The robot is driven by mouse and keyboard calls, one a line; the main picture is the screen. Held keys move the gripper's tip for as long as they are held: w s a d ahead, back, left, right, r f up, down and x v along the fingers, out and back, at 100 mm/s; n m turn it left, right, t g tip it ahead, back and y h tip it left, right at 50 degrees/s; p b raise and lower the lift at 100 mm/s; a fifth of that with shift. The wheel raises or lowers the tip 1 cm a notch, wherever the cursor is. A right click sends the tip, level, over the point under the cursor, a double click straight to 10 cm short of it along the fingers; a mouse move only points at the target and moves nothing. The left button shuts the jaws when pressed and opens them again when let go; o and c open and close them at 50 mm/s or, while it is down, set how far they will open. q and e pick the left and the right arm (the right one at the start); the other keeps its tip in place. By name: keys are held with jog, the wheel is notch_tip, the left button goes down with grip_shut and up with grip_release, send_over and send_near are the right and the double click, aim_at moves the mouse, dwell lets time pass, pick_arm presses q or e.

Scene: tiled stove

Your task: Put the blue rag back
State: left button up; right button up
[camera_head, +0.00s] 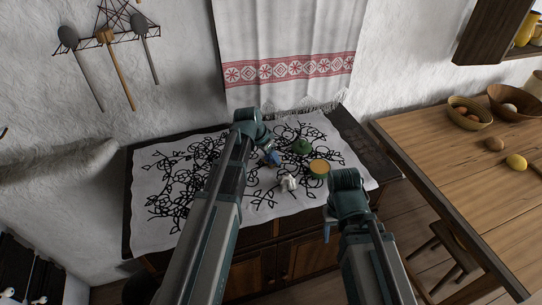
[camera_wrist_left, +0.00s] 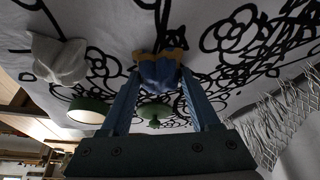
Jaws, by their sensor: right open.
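The blue rag (camera_head: 273,157) lies crumpled on the white cloth with black line drawings (camera_head: 165,160), right by my left gripper (camera_head: 267,149). In the left wrist view the blue rag (camera_wrist_left: 160,72), with yellow edges, is between the fingertips of my left gripper (camera_wrist_left: 161,80). Whether the fingers press on it I cannot tell. My right gripper (camera_head: 328,226) is open, low in front of the cabinet, away from the rag, with its fingers partly hidden.
A wooden table (camera_head: 460,170) with bowls is at right. Utensils (camera_head: 105,60) hang on the wall.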

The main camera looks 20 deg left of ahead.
pick_arm(q)
jog(key=o, duration=0.3)
jog(key=shift+r, duration=0.15)
jog(key=shift+s+a+r+p, duration=0.1)
jog(key=shift+r+p, duration=0.35)
jog(key=shift+p, duration=0.1)
jog(key=p+v, duration=1)
jog(key=v, duration=0.1)
jog(key=s+d+f+n+g+y, duration=0.1)
jog(key=s+d+g+y, duration=0.3)
jog(key=s+d, duration=1.2)
jog(key=s+n, duration=0.1)
jog(key=s, duration=0.3)
jog(key=shift+f+n, duration=0.2)
jog(key=shift+n, duration=0.2)
jog(key=shift+w+d+f, duration=0.1)
